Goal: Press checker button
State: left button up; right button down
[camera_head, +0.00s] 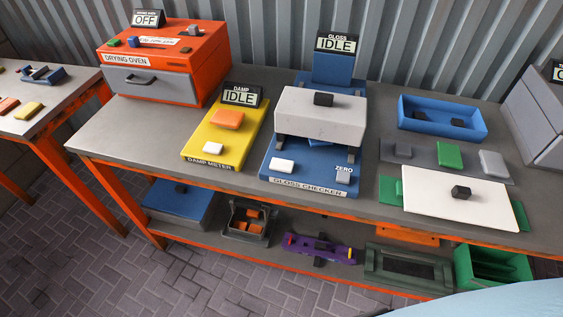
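The blue gloss checker (305,177) stands on the middle of the grey workbench, and its raised display (338,44) reads IDLE. A white button (283,166) sits at the front left of its base. A grey button (343,177) sits at the front right beside the word ZERO. A pale grey block-shaped cover (320,118) with a black knob (323,99) spans the base behind the buttons. Neither of my grippers is in view, and nothing touches either button.
The yellow damp meter (225,140), also with a white button, stands left of the checker. The orange drying oven (165,60) is farther left. A blue tray (442,118) and a white board (460,198) with a black knob lie right. The space before the checker is clear.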

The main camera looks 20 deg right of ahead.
aim_at(283, 165)
jog(key=u, duration=1.6)
jog(key=i, duration=1)
jog(key=z, duration=2.65)
